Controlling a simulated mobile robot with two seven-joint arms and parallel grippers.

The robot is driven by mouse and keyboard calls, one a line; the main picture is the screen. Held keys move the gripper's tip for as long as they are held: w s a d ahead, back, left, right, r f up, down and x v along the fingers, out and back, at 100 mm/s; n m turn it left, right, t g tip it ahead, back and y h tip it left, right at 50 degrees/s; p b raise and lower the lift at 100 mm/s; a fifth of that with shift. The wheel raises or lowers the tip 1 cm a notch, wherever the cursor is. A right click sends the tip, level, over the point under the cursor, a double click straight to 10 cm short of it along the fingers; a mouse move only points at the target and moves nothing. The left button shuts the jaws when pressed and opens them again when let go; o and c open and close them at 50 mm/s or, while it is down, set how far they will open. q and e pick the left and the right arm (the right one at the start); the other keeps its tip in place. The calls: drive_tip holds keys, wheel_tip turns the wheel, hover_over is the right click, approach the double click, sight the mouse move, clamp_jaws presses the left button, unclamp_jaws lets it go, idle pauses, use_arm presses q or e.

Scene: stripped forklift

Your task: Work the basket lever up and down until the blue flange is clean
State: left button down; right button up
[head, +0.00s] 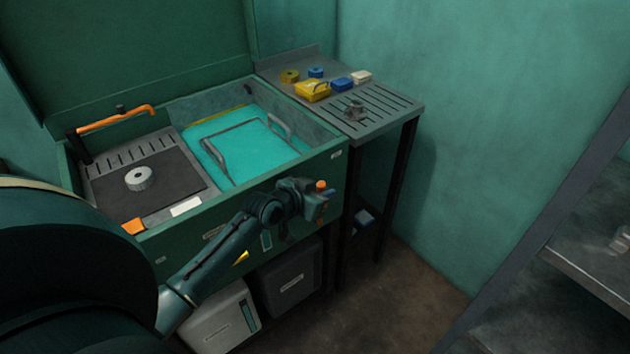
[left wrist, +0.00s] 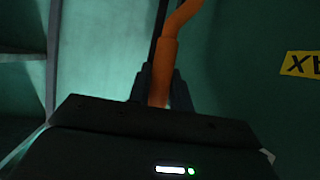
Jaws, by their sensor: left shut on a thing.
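My left gripper (head: 318,200) is at the right front corner of the green wash tank (head: 338,180). It is shut on the orange basket lever (head: 320,185), whose orange bar stands between the fingers in the left wrist view (left wrist: 163,70). The basket (head: 215,155) shows as a grey frame with raised handles in the turquoise liquid (head: 255,160). I cannot make out the blue flange in the liquid. A small blue round piece (head: 316,72) lies on the side bench; I cannot tell whether it is the flange. My right gripper is out of view.
A silver round part (head: 139,178) sits on the dark mat left of the liquid. An orange spout (head: 125,118) stands behind it. Floor at the right is free.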

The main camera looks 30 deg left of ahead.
use_arm(q)
drive_tip(key=shift+w+d+r+g+p, duration=0.2)
drive_tip(key=shift+w+g+p, duration=0.2)
drive_tip(key=shift+w+p, duration=0.3)
drive_tip(key=shift+s+f, duration=0.1)
drive_tip(key=c, duration=1.3)
unclamp_jaws()
drive_tip(key=shift+s, duration=0.1)
drive_tip(key=v, duration=1.3)
drive_tip(key=shift+d+p, duration=0.1)
drive_tip(key=shift+p, duration=0.3)
